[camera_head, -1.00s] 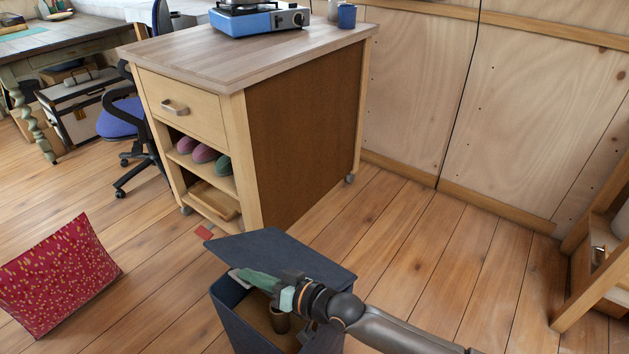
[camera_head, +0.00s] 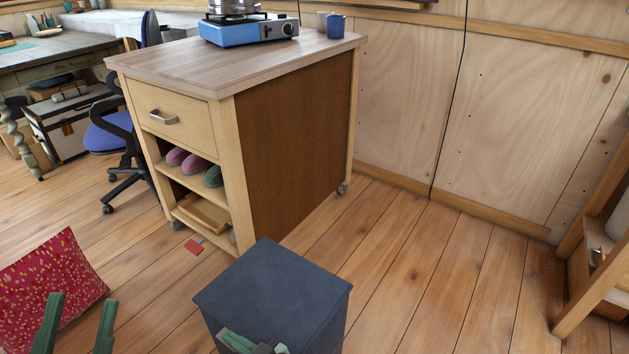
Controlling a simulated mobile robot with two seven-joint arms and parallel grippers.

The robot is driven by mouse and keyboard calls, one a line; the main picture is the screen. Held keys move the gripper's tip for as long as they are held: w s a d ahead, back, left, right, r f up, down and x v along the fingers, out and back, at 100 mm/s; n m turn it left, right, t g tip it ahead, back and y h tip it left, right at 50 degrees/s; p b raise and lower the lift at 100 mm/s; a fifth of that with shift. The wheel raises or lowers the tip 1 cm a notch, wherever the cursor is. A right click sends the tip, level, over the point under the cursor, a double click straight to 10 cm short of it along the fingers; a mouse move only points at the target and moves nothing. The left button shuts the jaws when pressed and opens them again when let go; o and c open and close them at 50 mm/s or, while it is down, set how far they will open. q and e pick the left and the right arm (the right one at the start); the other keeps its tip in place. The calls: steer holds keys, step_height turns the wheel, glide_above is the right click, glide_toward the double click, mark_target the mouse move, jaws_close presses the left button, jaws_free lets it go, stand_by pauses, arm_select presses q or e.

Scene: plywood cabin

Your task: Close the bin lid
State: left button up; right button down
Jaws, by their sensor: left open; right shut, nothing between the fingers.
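The dark blue-grey bin (camera_head: 318,336) stands on the floor at the bottom middle of the head view. Its flat lid (camera_head: 273,287) lies level over the top, and the inside of the bin is hidden. My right gripper (camera_head: 246,344) is at the bin's near side, just below the lid's front edge; its fingers are together and empty. I cannot tell whether it touches the bin. My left gripper (camera_head: 78,326) is at the lower left, its two green fingers apart with nothing between them, in front of the red cushion.
A red patterned cushion (camera_head: 52,287) lies on the floor at the left. A wooden kitchen cart (camera_head: 225,85) with a stove (camera_head: 250,28) on top stands behind the bin. A shelf (camera_head: 597,265) is at the right edge. Floor is clear right of the bin.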

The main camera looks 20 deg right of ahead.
steer(key=shift+f, duration=0.4)
arm_select(q)
steer(key=shift+s+d+r+m+h, duration=0.1)
steer(key=shift+s+r+m+h, duration=0.5)
steer(key=shift+s+r+h, duration=0.15)
steer(key=shift+w, duration=0.1)
arm_select(e)
steer(key=shift+s+f, duration=0.1)
steer(key=shift+f, duration=0.1)
arm_select(q)
steer(key=shift+w+y, duration=0.1)
steer(key=shift+y, duration=0.15)
arm_select(e)
steer(key=shift+r, duration=0.1)
